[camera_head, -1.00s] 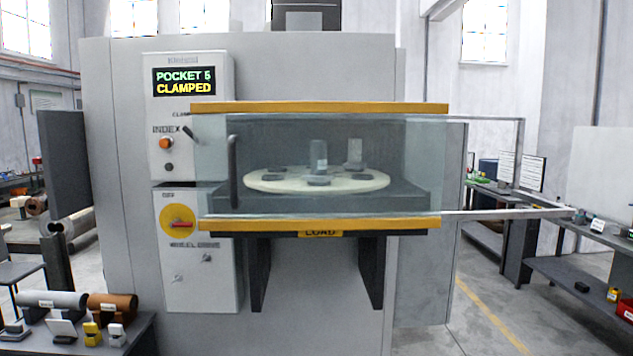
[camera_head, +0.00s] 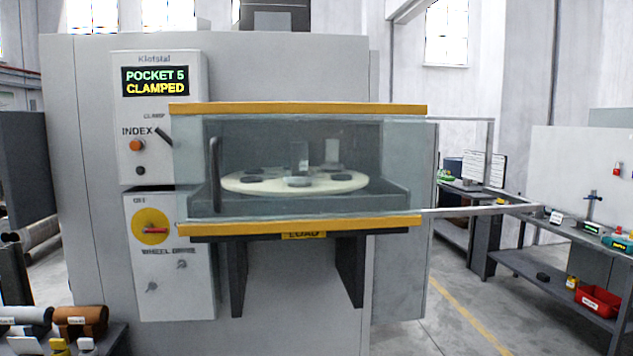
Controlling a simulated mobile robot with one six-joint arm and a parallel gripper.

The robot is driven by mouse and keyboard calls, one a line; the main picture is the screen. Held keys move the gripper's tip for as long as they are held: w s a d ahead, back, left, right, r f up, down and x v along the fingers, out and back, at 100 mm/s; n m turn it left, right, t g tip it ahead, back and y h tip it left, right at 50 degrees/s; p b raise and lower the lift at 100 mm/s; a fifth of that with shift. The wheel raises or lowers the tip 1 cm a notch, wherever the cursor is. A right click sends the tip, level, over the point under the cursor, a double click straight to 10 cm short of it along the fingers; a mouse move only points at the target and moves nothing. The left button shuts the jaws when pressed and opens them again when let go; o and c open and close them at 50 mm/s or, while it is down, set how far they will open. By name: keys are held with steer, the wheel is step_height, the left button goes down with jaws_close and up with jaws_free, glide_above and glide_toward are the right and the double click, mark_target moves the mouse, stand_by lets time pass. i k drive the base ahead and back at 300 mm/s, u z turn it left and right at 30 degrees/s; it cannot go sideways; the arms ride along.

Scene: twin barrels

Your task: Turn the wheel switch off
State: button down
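The wheel switch (camera_head: 155,230) is a red handle on a round yellow plate, on the lower grey control panel (camera_head: 172,290) at the left of the machine. Its red handle lies about level, pointing sideways. A label that seems to read "OFF" is above the plate, and "WHEEL DRIVE" is printed below it. Above, the display (camera_head: 155,81) reads "POCKET 5 CLAMPED". My gripper is not in view.
A clear guard with yellow rails (camera_head: 300,109) juts out right of the switch, over a round pocketed table (camera_head: 240,186). A bench (camera_head: 115,335) with rolls and small blocks stands at lower left. Shelves (camera_head: 560,265) stand at right. The floor (camera_head: 450,335) between is open.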

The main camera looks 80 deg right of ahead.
mark_target(149, 228)
steer(key=u, duration=0.35)
steer(key=k, duration=0.15)
steer(key=z, duration=2.5)
steer(key=k, duration=0.6)
steer(key=u, duration=0.15)
steer(key=i, duration=0.6)
